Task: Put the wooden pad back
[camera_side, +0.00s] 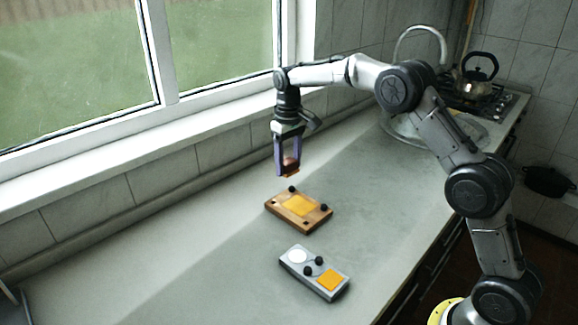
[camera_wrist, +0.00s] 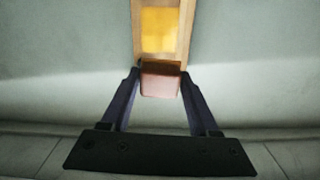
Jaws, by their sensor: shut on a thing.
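My gripper (camera_side: 287,171) points down above the counter, behind the wooden board, and is shut on a small reddish-brown block (camera_side: 291,164), which looks like the wooden pad. In the wrist view the block (camera_wrist: 160,81) sits between the two fingertips of my gripper (camera_wrist: 160,77). It is held above the counter and appears clear of the board. The wooden board (camera_side: 316,220) lies on the counter, with a yellow square (camera_side: 298,206) in its middle and black knobs near its corners. The board also shows in the wrist view (camera_wrist: 185,35), partly cut off and hidden.
A grey board (camera_side: 313,281) with a white disc, a yellow square and black knobs lies in front of the wooden board. A sink (camera_side: 405,128), hob and kettle (camera_side: 474,88) stand at the far right. The window wall runs behind. The left counter is clear.

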